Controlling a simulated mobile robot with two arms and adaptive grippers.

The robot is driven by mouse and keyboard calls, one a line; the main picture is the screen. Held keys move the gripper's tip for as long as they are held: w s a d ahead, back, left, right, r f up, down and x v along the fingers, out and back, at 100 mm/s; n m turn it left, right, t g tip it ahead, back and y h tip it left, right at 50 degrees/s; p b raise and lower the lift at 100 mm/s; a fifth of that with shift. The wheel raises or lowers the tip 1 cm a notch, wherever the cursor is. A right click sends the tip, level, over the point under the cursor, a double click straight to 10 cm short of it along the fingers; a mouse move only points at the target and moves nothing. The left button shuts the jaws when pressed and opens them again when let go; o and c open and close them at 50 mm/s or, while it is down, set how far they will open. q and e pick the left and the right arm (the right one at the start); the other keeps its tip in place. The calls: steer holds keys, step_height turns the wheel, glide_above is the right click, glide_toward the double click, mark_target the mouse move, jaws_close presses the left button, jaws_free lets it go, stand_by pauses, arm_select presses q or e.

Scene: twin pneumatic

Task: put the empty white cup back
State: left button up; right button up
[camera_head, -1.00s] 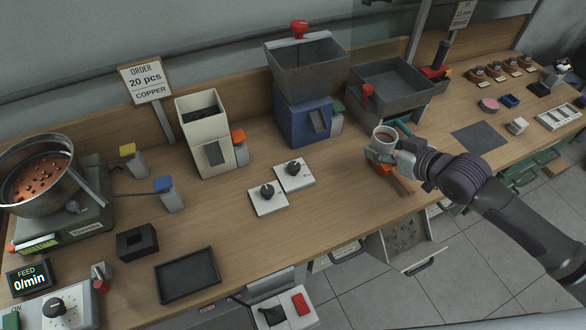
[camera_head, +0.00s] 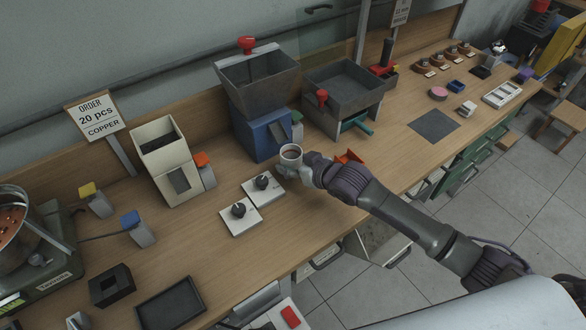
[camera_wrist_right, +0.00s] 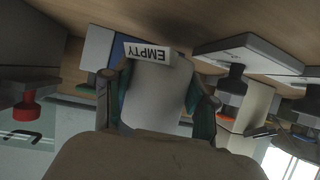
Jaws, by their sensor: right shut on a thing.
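The white cup (camera_head: 291,154) is upright in my right gripper (camera_head: 293,170), in front of the blue-based hopper in the head view. Its inside looks brownish; I cannot tell whether anything is in it. In the right wrist view the fingers of my right gripper (camera_wrist_right: 158,98) are on both sides of the pale cup body (camera_wrist_right: 157,92). A white label reading EMPTY (camera_wrist_right: 148,53) shows upside down at the cup's edge. The gap between cup and bench is hard to judge. My left gripper is out of view.
The blue-based hopper (camera_head: 262,136) stands just behind the cup. Two white dial plates (camera_head: 240,217) lie to the left. A grey tray on legs (camera_head: 346,90) and an orange piece (camera_head: 349,157) are to the right.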

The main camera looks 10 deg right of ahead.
steer(key=shift+f, duration=1.45)
steer(key=shift+f, duration=0.2)
steer(key=o, duration=1)
steer(key=shift+c, duration=0.2)
steer(key=shift+r, duration=0.2)
steer(key=v, duration=1.2)
steer(key=shift+s, duration=0.1)
